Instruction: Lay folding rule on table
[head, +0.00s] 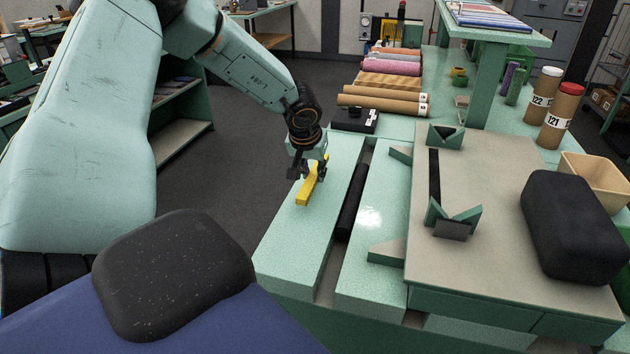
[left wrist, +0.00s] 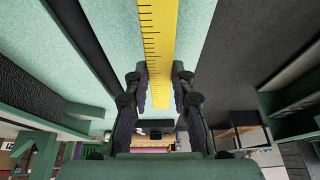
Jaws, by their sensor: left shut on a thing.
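The yellow folding rule (head: 306,193) is in my left gripper (head: 315,168), over the left part of the pale green table (head: 290,250) in the head view. The left wrist view shows the rule (left wrist: 158,45) with black marks, running between the two dark fingers of the left gripper (left wrist: 160,88). The fingers are shut on it. The rule lies close to the table top; I cannot tell whether it touches. My right gripper is not in view.
A dark slot with a black roller (head: 351,203) runs along the table, right of the rule. A beige board with green V-shaped holders (head: 452,217) stands further right. A black box (head: 354,119) and several rolls (head: 385,98) are behind. The table in front of the rule is clear.

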